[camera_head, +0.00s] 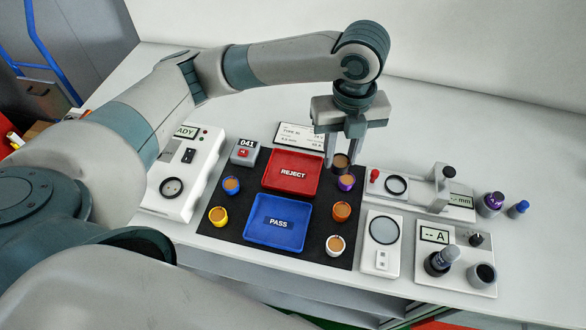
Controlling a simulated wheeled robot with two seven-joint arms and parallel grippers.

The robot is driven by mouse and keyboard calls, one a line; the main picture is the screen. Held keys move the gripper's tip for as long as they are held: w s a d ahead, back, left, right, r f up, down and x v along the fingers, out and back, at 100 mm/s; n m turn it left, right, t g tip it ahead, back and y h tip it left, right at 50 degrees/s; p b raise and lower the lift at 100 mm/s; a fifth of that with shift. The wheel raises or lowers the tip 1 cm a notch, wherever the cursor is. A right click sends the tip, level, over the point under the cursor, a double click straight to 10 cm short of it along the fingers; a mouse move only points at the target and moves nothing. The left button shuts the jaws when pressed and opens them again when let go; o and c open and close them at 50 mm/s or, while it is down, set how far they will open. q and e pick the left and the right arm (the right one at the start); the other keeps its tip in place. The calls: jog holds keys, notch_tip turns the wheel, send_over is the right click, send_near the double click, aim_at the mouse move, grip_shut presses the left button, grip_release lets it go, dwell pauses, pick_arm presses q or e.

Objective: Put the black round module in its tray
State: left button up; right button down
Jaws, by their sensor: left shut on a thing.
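The black round module (341,168) has a brown top and is at the upper right corner of the black mat, right of the red tray. My left gripper (342,156) reaches down over it and is shut on it. Its fingers partly hide the module, and I cannot tell whether it is clear of the mat. The red REJECT tray (291,186) and the blue PASS tray (278,238) lie in the middle of the mat, both empty. My right gripper is not in view.
Blue (231,189), yellow (217,221), purple (346,186), orange (341,215) and white (335,250) modules stand beside the trays. A counter box (243,152) and a label card (299,135) are behind. Test devices (384,229) stand right of the mat.

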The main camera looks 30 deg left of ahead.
pick_arm(q)
jog(key=a+f+p, duration=0.1)
jog(key=a+f, duration=0.1)
jog(key=a, duration=0.1)
jog(key=a+f+p, duration=0.1)
jog(key=a+f, duration=0.1)
jog(key=a, duration=0.2)
jog(key=a+f, duration=0.2)
jog(key=a, duration=0.2)
jog(key=shift+w+a+f+p, duration=0.25)
jog(key=shift+w+f+p, duration=0.15)
jog(key=shift+f+p, duration=0.6)
jog(key=shift+f, duration=1.45)
jog(key=shift+f, duration=0.1)
jog(key=o, duration=1)
jog(key=shift+o, duration=0.2)
